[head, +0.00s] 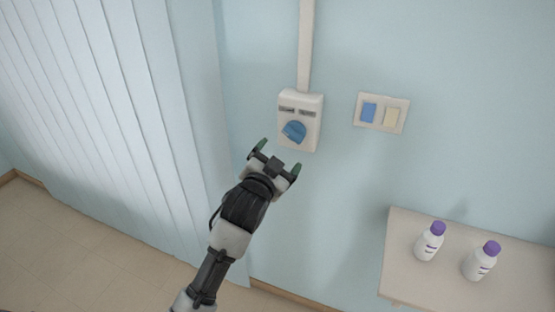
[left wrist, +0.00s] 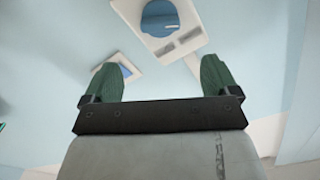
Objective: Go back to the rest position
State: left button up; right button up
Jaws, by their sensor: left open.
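My left gripper (head: 278,160) is open and empty in the middle of the head view. Its two green fingertips are spread apart, just below a white wall box (head: 314,139) with a blue knob (head: 294,131). In the left wrist view the open fingers (left wrist: 160,80) show at the middle, with the blue knob (left wrist: 159,17) and its box (left wrist: 192,40) beyond them at the top. The fingers appear apart from the knob. My right gripper is not in view.
A switch plate (head: 381,124) with a blue and a cream switch is right of the box. A shelf (head: 405,278) at lower right holds two white bottles (head: 428,243) (head: 479,263) with purple caps. Vertical blinds (head: 110,110) hang at left. Bare floor (head: 70,260) shows at lower left.

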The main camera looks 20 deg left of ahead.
pick_arm(q)
jog(key=shift+f, duration=0.1)
notch_tip(320, 180, down, 23)
jog(key=s+g, duration=0.2)
jog(key=g, duration=0.3)
jog(key=s+f+n+g, duration=0.1)
jog(key=s+f, duration=0.2)
jog(key=f, duration=0.3)
jog(key=s+f+g+b, duration=0.1)
jog(key=s+f, duration=0.2)
jog(key=f, duration=0.3)
jog(key=s+f+n+g, duration=0.1)
jog(key=s+f, duration=0.2)
jog(key=f, duration=0.3)
jog(key=s+a+f+g+b, duration=0.15)
jog(key=s+f+g, duration=0.35)
jog(key=s+f, duration=1.25)
jog(key=s+a+f+n+g, duration=0.1)
jog(key=s+f+g, duration=0.1)
jog(key=s, duration=0.9)
jog(key=s+a+f+g, duration=0.1)
jog(key=s+f+g, duration=0.1)
jog(key=s, duration=0.9)
jog(key=shift+a+f+n+y, duration=0.15)
jog(key=shift+f+n+y, duration=0.2)
jog(key=shift+f, duration=0.4)
